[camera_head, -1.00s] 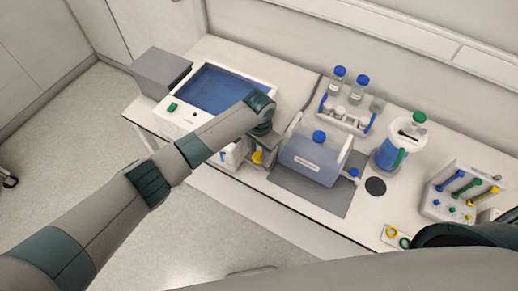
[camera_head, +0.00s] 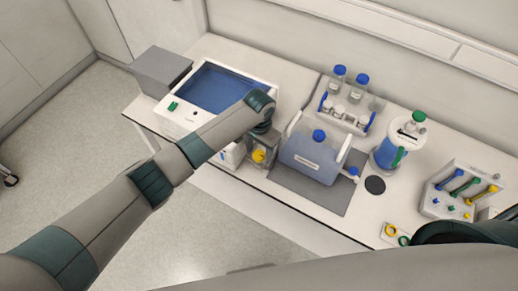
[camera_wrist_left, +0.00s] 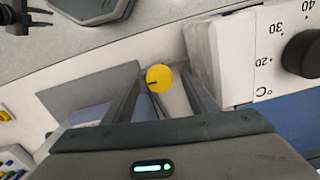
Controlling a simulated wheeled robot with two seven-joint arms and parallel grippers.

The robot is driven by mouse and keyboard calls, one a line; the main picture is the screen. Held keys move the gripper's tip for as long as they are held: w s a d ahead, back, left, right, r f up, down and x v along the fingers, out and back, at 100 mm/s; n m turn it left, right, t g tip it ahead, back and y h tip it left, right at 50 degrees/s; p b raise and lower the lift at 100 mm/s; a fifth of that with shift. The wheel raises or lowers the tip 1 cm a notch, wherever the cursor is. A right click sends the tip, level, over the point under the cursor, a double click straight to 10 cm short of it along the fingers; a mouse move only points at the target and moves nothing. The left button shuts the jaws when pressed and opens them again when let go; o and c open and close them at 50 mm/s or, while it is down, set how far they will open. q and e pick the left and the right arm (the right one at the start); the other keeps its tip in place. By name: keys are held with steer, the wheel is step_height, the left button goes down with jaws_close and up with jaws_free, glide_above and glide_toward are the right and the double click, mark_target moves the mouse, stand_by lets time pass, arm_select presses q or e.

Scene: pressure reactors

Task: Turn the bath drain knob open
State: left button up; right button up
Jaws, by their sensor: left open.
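The water bath (camera_head: 255,68) is a white box with blue water at the back left of the bench. In the left wrist view, part of its white front (camera_wrist_left: 235,55) shows with a black dial and a °C scale. A yellow round knob with a dark mark (camera_wrist_left: 159,78), apparently the drain knob, shows near the bath; it also shows below my left wrist in the head view (camera_head: 258,156). My left gripper (camera_wrist_left: 160,88) is open, its two fingers on either side of the knob in the picture. I cannot tell whether they touch it. My right gripper is out of view.
A clear blue tank (camera_head: 315,158) stands on a grey mat right of my left gripper. A bottle rack (camera_head: 345,115), a blue-and-white vessel (camera_head: 398,145) and a rack with coloured handles (camera_head: 460,190) stand farther right. A grey box (camera_head: 160,72) is left of the bath.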

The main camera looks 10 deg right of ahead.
mark_target(259, 154)
arm_select(q)
steer(key=shift+r+b, duration=0.35)
steer(key=shift+r, duration=0.5)
step_height(259, 154, up, 16)
steer(key=b, duration=0.3)
steer(key=shift+f+b, duration=0.15)
steer(key=shift+b, duration=0.15)
steer(key=shift+f, duration=0.1)
